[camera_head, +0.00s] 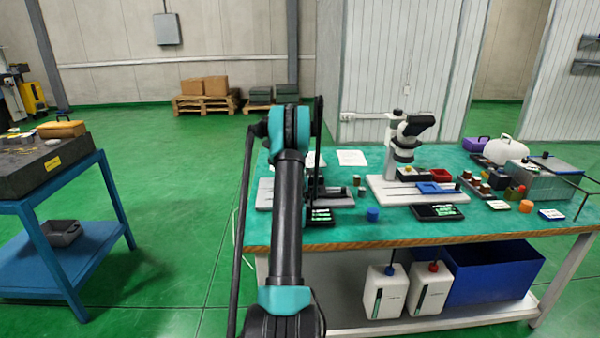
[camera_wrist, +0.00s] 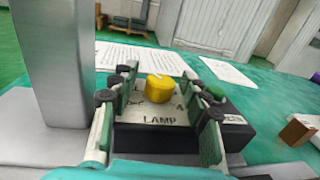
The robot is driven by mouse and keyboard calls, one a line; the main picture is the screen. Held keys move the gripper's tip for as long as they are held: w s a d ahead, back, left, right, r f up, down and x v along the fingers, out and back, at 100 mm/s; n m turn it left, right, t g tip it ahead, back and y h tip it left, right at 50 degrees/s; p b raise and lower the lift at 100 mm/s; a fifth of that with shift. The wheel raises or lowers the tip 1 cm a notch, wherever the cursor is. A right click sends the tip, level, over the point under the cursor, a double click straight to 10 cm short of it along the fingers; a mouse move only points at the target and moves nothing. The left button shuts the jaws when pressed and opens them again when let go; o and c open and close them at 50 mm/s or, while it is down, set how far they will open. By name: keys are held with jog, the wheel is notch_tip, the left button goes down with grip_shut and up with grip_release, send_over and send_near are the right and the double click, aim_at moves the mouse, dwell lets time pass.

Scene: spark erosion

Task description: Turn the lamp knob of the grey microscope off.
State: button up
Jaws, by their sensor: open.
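The lamp knob (camera_wrist: 158,88) is a yellow round cap on a pale plate (camera_wrist: 155,121) lettered LAMP. It shows in the wrist view. My gripper (camera_wrist: 166,86) is open, with one finger left of the knob and one right of it. I cannot tell whether either finger touches the knob. The dial's other marks are partly hidden, so its setting is unclear. A grey column (camera_wrist: 56,65) rises close on the left. In the head view my arm hides the knob, my gripper and most of the instrument on the left base plate (camera_head: 264,196).
A dark box with a green button (camera_wrist: 214,92) sits right of the plate. A brown block (camera_wrist: 298,130) lies farther right. Paper sheets (camera_wrist: 150,56) lie behind. In the head view a white microscope (camera_head: 404,150) stands right of my arm, and a blue cap (camera_head: 373,214) lies near the front.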

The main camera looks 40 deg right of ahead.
jog(key=shift+v, duration=3.75)
